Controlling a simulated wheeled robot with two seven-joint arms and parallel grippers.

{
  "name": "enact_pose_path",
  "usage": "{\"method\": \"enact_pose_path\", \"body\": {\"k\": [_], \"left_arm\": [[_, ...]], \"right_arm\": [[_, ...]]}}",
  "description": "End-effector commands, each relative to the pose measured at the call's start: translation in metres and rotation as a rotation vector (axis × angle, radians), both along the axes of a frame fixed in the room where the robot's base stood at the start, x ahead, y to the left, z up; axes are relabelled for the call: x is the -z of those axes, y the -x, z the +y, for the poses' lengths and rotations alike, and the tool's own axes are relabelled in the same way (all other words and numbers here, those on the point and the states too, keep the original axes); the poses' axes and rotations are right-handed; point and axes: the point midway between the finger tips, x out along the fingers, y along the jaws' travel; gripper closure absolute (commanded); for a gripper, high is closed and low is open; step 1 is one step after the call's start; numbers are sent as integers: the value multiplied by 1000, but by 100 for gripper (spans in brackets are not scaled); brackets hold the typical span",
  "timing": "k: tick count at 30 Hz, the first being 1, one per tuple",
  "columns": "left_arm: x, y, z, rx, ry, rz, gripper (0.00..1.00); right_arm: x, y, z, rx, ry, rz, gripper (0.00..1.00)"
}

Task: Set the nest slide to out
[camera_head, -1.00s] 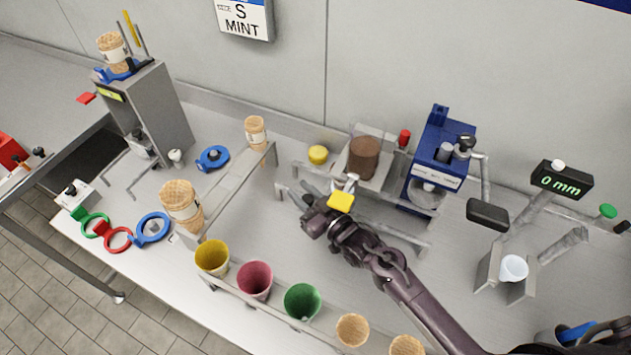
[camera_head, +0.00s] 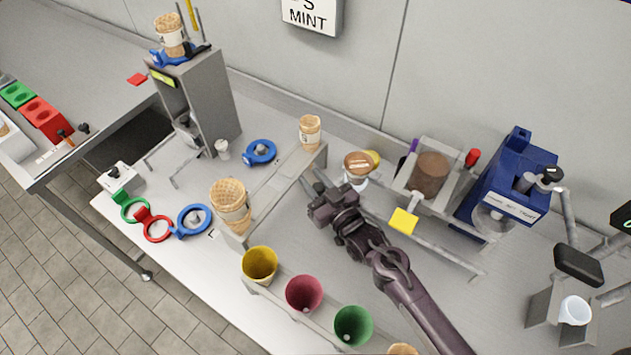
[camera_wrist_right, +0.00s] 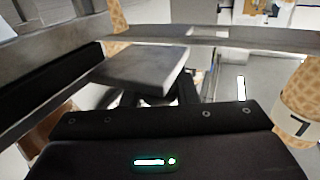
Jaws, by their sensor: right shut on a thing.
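My right gripper (camera_head: 316,184) is at the left end of a pair of low grey rails (camera_head: 455,266), left of the dispenser. It is shut on what looks like the nest slide; the grip itself is mostly hidden in the head view. In the right wrist view a grey block (camera_wrist_right: 145,66) shows just ahead of the palm. A yellow tag (camera_head: 403,220) hangs in front of the clear dispenser with brown contents (camera_head: 431,168). My left gripper is out of view.
A shelf with wrapped cones (camera_head: 231,204) stands left of the gripper. Yellow, pink and green cones (camera_head: 304,293) line the front rack. A blue machine (camera_head: 508,190) stands to the right.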

Motion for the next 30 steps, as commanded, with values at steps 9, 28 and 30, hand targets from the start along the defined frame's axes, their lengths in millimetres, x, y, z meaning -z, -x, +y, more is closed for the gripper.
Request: {"method": "enact_pose_path", "body": {"k": [9, 28, 30], "left_arm": [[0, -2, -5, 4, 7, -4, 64], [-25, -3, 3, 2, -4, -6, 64], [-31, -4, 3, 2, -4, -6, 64]], "right_arm": [[-1, 0, 2, -4, -3, -1, 60], [-4, 33, -20, -3, 1, 3, 51], [-4, 43, -26, -3, 0, 2, 51]]}}
